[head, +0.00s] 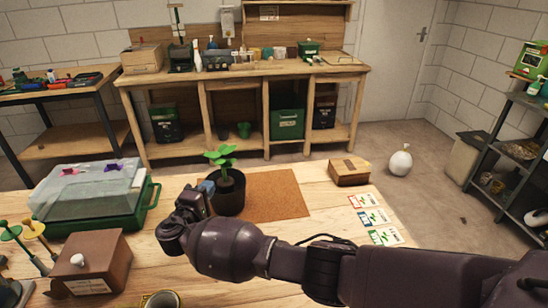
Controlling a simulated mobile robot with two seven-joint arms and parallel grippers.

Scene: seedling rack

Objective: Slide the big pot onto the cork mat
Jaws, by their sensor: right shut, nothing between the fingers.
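The big pot (229,201) is black and holds a green leafy seedling (222,157). It stands upright on the wooden table at the left edge of the brown cork mat (277,196). The pot hides part of that edge, so I cannot tell whether its base overlaps the mat. The visible part of the mat is bare. My right gripper (207,188) is shut and empty, at the left side of the pot, close to or touching its wall. My right arm crosses in front of the pot and mat. My left gripper is not in view.
A covered green seedling tray (90,192) stands at the left, with a brown box (92,262) in front. A small cardboard box (349,171) sits right of the mat, with seed cards (376,219) nearby. A cup (161,300) is at the front edge.

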